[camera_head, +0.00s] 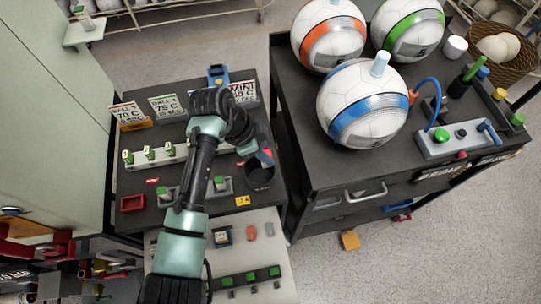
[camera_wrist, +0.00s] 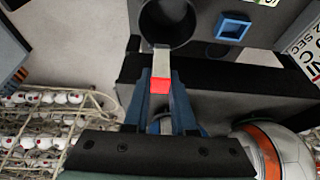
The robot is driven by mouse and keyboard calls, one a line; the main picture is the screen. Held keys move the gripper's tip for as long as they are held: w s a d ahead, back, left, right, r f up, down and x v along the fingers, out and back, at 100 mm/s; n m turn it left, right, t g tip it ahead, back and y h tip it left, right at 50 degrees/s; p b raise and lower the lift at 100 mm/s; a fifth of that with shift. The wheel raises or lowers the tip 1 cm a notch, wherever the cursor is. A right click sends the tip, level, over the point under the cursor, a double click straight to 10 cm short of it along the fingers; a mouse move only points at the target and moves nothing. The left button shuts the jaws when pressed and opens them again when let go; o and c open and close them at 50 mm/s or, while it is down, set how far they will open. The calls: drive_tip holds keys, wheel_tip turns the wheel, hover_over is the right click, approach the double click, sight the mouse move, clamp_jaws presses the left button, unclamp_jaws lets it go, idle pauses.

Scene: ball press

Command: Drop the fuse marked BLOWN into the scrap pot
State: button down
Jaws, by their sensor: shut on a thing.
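My gripper (camera_wrist: 161,90) is shut on a fuse (camera_wrist: 160,72) with a grey end and a red band; no marking on it is readable. The fuse's red part also shows in the head view (camera_head: 267,153). The dark round scrap pot (camera_head: 260,178) stands on the black bench at its right side. In the wrist view the pot's opening (camera_wrist: 168,22) lies just beyond the fuse's grey end. The fuse looks close to the rim, and I cannot tell whether it touches or is over the opening. My arm hides part of the bench.
A white rail (camera_head: 158,155) with several green-topped fuses stands left of my arm. A red tray (camera_head: 132,203) sits at the bench's left. Sign cards (camera_head: 167,106) stand at the back. A dark cart (camera_head: 315,150) with large balls is on the right, beyond a narrow gap.

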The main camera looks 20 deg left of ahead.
sight(266, 165)
wheel_tip(266, 165, down, 6)
drive_tip(key=b, duration=0.4)
drive_tip(key=shift+r+b, duration=0.1)
drive_tip(key=shift+b, duration=0.25)
drive_tip(key=c, duration=0.7)
unclamp_jaws()
drive_tip(key=shift+o, duration=0.2)
drive_tip(key=shift+r, duration=0.1)
drive_tip(key=b+v, duration=0.2)
drive_tip(key=v, duration=1.1)
drive_tip(key=shift+b, duration=0.3)
